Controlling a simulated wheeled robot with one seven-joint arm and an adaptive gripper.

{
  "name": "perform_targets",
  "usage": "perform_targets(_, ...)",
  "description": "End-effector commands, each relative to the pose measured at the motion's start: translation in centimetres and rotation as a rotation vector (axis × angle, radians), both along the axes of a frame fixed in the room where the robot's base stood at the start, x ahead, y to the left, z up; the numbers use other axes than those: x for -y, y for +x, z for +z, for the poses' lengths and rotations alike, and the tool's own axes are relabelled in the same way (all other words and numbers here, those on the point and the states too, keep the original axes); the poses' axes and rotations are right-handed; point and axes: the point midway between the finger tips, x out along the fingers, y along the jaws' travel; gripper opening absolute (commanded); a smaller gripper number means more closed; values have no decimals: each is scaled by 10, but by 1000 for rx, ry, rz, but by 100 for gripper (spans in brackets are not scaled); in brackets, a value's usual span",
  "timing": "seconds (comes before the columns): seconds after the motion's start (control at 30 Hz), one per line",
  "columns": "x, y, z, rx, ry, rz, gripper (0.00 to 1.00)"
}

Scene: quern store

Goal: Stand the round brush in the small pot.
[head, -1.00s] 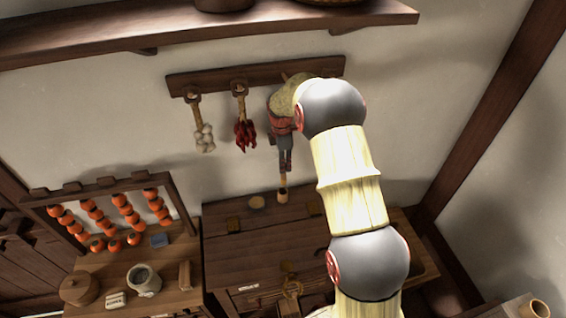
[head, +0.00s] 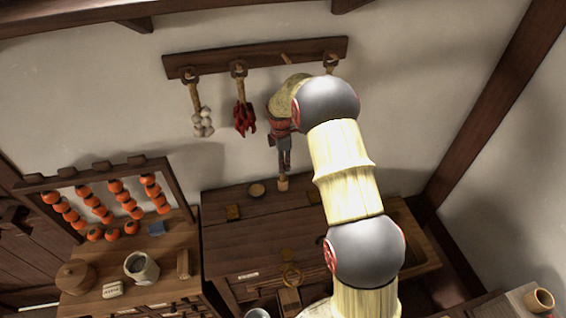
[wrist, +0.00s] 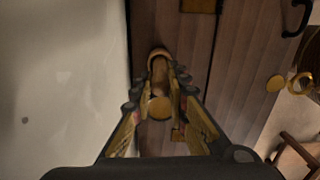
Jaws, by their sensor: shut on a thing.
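My gripper (head: 284,163) points down in front of the wall, above the back of the dark wooden chest. In the wrist view, my gripper (wrist: 159,92) is closed around a short brown cylinder with a paler rim, which I take to be the round brush (wrist: 159,72). Its pale lower end shows below the fingers in the head view (head: 283,184); the rest is hidden by the fingers. A grey pot (head: 141,268) stands upright on the left cabinet, apart from my gripper. I cannot tell for certain whether it is the small pot.
Garlic (head: 202,122) and peppers (head: 244,118) hang behind. A brown cup (head: 543,299) is lower right.

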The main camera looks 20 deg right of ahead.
Motion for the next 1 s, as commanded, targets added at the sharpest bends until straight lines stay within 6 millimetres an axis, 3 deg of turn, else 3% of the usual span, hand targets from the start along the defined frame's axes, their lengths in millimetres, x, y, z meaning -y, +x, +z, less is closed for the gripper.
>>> perform_targets(0.47,0,0,-9,0,0,0,0)
perform_targets(0.5,0,0,-9,0,0,0,18)
perform_targets(0.83,0,0,-9,0,0,0,36)
perform_targets(1.0,0,0,-9,0,0,0,37)
